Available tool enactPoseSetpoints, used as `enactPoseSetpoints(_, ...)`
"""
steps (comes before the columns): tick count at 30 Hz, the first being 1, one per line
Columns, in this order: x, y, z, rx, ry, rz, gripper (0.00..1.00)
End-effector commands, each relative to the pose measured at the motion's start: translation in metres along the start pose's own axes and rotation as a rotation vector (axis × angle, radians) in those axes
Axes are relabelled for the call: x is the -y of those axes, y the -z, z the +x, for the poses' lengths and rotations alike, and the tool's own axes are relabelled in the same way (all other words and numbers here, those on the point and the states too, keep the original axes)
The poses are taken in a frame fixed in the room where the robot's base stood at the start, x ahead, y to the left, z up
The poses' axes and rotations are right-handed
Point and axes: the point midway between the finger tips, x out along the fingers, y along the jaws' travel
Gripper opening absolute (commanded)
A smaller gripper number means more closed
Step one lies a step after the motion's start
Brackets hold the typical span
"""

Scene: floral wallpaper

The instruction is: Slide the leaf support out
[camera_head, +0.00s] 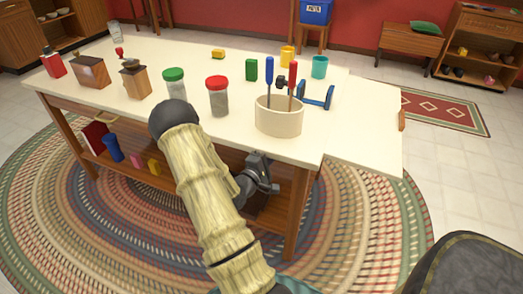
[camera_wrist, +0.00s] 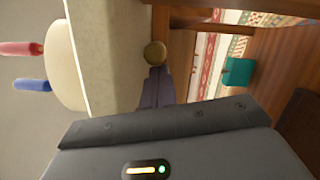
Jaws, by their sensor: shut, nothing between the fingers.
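The wooden table (camera_head: 190,125) has a cream top, and a lower section of top (camera_head: 365,130) extends at its right end. In the wrist view, a round brass-coloured knob (camera_wrist: 155,53) sits just under the tabletop edge (camera_wrist: 118,60); it may belong to the leaf support, whose body I cannot make out. My gripper (camera_wrist: 156,72) is shut and empty, its tips close to the knob; I cannot tell whether they touch. In the head view my gripper (camera_head: 266,172) is below the front table edge, near the right front leg, and my arm hides part of that front.
A cream bowl (camera_head: 278,121) holding red and blue screwdrivers stands near the front edge above my gripper. Green-lidded (camera_head: 174,84) and red-lidded (camera_head: 218,97) jars stand to its left. A lower shelf (camera_head: 170,160) holds several items. A dark rounded object (camera_head: 470,265) is at lower right.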

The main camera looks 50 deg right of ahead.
Motion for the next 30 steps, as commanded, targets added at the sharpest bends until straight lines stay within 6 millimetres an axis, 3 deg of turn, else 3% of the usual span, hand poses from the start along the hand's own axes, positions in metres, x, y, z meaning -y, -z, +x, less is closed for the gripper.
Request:
enactPoseSetpoints(16, -0.002, 0.005, -0.017, -0.011, -0.003, -0.004, 0.00)
enactPoseSetpoints(30, -0.002, 0.006, -0.102, -0.016, -0.004, -0.001, 0.00)
